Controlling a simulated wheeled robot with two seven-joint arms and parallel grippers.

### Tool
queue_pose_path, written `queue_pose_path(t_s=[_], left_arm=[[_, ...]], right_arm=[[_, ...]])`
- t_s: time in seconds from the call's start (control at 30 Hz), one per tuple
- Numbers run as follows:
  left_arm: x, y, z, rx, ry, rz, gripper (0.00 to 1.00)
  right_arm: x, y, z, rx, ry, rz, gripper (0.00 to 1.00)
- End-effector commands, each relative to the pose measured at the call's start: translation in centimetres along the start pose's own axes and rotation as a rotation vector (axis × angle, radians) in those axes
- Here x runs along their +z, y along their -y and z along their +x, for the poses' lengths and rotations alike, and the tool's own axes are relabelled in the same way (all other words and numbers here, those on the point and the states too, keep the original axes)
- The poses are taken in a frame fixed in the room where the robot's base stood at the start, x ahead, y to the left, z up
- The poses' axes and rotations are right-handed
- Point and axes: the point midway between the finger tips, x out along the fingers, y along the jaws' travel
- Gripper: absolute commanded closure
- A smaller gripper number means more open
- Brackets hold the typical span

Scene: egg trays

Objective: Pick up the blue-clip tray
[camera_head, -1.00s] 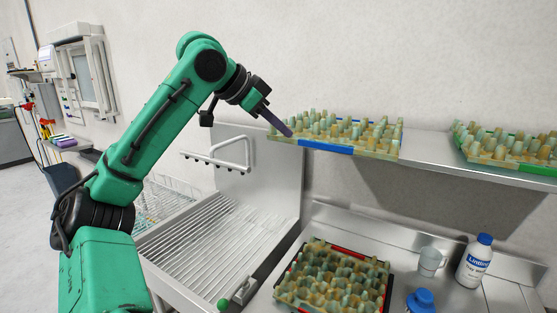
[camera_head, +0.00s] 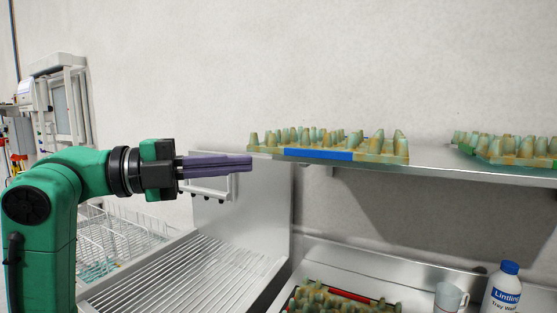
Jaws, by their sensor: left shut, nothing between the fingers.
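The blue-clip tray (camera_head: 375,157) is a greenish-tan egg tray with tall knobs and a blue clip (camera_head: 318,155) on its front edge. It rests on the metal wall shelf. My left gripper (camera_head: 251,163) comes in level from the left, its purple fingers together with nothing between them. In the picture the fingertips are by the tray's left front corner; I cannot tell whether they touch it. My right gripper is not in view.
A green-clip tray (camera_head: 510,150) stands further right on the shelf (camera_head: 435,164). Below are a red-clip tray (camera_head: 345,298), a mug (camera_head: 450,298) and a white bottle with a blue cap (camera_head: 505,290). A ribbed metal drainer (camera_head: 190,275) lies below my left gripper.

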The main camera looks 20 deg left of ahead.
Motion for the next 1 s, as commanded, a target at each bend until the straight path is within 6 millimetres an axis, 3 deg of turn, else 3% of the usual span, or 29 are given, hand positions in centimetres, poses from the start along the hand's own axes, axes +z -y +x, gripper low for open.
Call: queue_pose_path(t_s=[0.03, 0.17, 0.37, 0.5, 1.0], left_arm=[[-0.1, 0.6, 1.0, 0.003, -0.003, -0.003, 1.0], [0.0, 0.7, 3.9, 0.003, -0.002, -0.004, 1.0], [0.0, 0.8, 8.2, 0.003, -0.003, -0.006, 1.0], [1.9, 0.7, 9.9, 0.002, 0.001, -0.01, 1.0], [3.1, -0.1, 10.9, 0.003, 0.002, -0.006, 1.0]], right_arm=[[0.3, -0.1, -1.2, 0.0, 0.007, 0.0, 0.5], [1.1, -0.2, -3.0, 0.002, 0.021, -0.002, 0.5], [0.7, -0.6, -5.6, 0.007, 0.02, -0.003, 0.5], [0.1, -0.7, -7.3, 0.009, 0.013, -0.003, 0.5], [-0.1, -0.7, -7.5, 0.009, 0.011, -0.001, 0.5]])
